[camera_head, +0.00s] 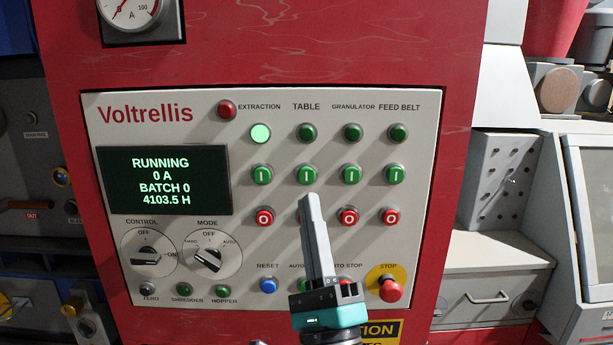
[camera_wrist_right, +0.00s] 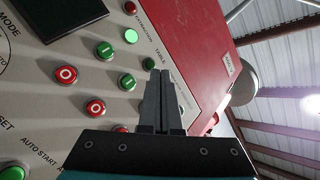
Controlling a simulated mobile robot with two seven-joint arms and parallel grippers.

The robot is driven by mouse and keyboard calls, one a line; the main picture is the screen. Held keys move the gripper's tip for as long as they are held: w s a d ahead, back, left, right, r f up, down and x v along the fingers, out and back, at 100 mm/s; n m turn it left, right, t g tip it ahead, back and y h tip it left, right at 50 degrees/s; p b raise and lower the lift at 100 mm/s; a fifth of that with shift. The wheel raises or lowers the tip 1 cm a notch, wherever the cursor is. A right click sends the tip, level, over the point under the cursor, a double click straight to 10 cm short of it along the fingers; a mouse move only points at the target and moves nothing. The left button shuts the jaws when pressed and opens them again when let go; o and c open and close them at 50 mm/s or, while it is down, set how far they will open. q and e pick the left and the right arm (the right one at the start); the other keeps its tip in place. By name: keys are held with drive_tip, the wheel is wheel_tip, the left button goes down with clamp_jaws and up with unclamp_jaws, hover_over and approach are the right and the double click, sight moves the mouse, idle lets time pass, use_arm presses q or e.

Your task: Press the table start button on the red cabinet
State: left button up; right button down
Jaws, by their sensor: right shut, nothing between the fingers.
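The red cabinet (camera_head: 280,45) carries a pale control panel. The table start button (camera_head: 306,174) is the green "I" button under the TABLE label and its dark green lamp (camera_head: 307,132). It also shows in the right wrist view (camera_wrist_right: 127,82), left of the fingers. My right gripper (camera_head: 311,200) is shut and empty, its fingertips just below the table start button in the head view. Its fingers hide the red table stop button there. Whether the tips touch the panel cannot be told. In the right wrist view the fingers (camera_wrist_right: 166,75) are together. My left gripper is not in view.
The extraction start button (camera_head: 261,175) and granulator start button (camera_head: 351,174) flank the table one. The extraction lamp (camera_head: 260,133) is lit. A display (camera_head: 164,180) reads RUNNING. A red emergency stop (camera_head: 390,290) sits lower right. A grey drawer (camera_head: 497,297) stands right of the cabinet.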

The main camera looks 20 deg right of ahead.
sight(307, 175)
drive_tip(key=w+d, duration=0.2)
drive_tip(key=w, duration=0.5)
drive_tip(key=shift+b, duration=0.45)
drive_tip(key=shift+w, duration=0.15)
idle(1.5)
drive_tip(key=shift+w+d, duration=0.15)
drive_tip(key=shift+w, duration=0.15)
drive_tip(key=shift+w+d, duration=0.15)
drive_tip(key=shift+w, duration=0.3)
idle(0.6)
drive_tip(key=shift+s, duration=0.1)
drive_tip(key=shift+s+a, duration=0.25)
drive_tip(key=shift+s, duration=0.5)
